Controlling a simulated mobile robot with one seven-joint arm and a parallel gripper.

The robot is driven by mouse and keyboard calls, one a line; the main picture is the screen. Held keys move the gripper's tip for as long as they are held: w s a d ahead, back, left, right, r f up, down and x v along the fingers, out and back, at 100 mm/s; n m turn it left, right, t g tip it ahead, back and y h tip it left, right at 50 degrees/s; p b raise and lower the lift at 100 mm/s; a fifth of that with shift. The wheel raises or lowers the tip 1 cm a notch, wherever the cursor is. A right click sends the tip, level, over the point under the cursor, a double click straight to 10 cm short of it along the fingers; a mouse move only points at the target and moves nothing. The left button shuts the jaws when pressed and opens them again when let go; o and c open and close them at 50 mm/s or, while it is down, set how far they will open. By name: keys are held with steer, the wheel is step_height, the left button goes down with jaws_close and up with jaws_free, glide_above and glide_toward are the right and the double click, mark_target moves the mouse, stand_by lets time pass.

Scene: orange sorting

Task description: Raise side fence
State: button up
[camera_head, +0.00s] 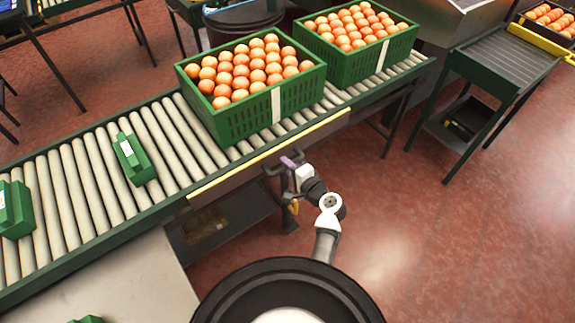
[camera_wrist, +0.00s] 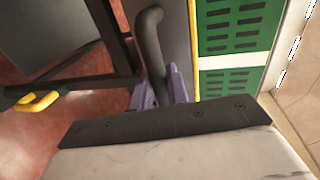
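The side fence (camera_head: 262,160) is a long panel with a yellow top edge, along the near side of the roller conveyor beside a crate. In the wrist view its grey face (camera_wrist: 178,30) runs next to the green crate. A dark bent handle (camera_wrist: 149,45) stands out from the fence. My gripper (camera_head: 290,162) is at this handle, below the yellow edge. In the wrist view its purple fingers (camera_wrist: 160,88) lie on either side of the handle bar and look closed on it. The fingertips' contact is partly hidden by the gripper body.
Two green crates of oranges, one nearer (camera_head: 243,130) and one farther (camera_head: 395,55), stand on the roller conveyor (camera_head: 85,190). A green block (camera_head: 137,160) lies on the rollers to the left. A yellow grip (camera_wrist: 38,101) is below the fence. The red floor at right is open.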

jaws_close()
step_height(320, 180, up, 8)
steer(key=p, duration=0.5)
steer(key=shift+f, duration=0.15)
steer(key=shift+w, duration=0.1)
steer(key=shift+o, duration=2)
jaws_free()
steer(key=shift+o, duration=0.5)
steer(key=shift+f, duration=0.1)
steer(key=shift+s+d, duration=0.1)
steer(key=shift+s, duration=0.1)
